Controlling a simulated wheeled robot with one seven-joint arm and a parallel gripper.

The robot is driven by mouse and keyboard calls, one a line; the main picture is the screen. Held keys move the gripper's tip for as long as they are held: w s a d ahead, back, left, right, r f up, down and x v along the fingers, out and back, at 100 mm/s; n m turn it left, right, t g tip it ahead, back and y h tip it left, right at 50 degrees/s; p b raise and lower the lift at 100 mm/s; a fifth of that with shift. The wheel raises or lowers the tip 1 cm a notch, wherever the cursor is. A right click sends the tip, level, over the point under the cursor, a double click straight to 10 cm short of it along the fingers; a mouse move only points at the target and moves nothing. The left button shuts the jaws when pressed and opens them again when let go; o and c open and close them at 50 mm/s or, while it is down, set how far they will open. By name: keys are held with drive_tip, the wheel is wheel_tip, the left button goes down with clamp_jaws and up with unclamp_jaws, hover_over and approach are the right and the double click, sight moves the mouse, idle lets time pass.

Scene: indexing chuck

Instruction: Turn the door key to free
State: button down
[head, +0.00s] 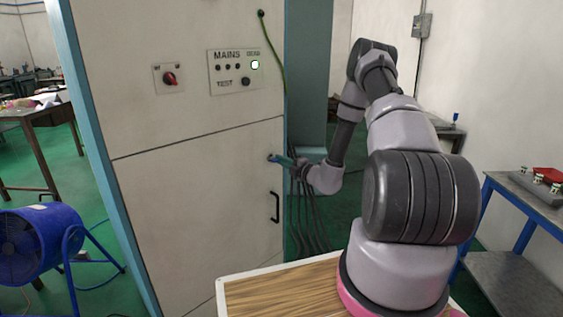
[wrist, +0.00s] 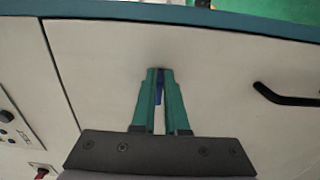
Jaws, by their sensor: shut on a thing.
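The door key (wrist: 159,88) shows as a small blue piece between the green fingers of my gripper (wrist: 159,74) in the wrist view. The fingers are shut on it against the pale cabinet door. In the head view my gripper (head: 272,158) reaches the right part of the cabinet door (head: 200,200), just above the black handle. The key is mostly hidden by the fingers there, and its turn angle cannot be told. The black door handle (head: 275,207) also shows at the right of the wrist view (wrist: 285,98).
A green cable (head: 275,55) hangs at the upper right. A blue fan (head: 38,245) stands at left; a blue-framed bench (head: 520,205) stands at right.

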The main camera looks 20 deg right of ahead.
drive_tip(key=c, duration=0.9)
unclamp_jaws()
drive_tip(key=shift+c, duration=0.2)
drive_tip(key=v, duration=1.1)
drive_tip(key=shift+w, duration=0.1)
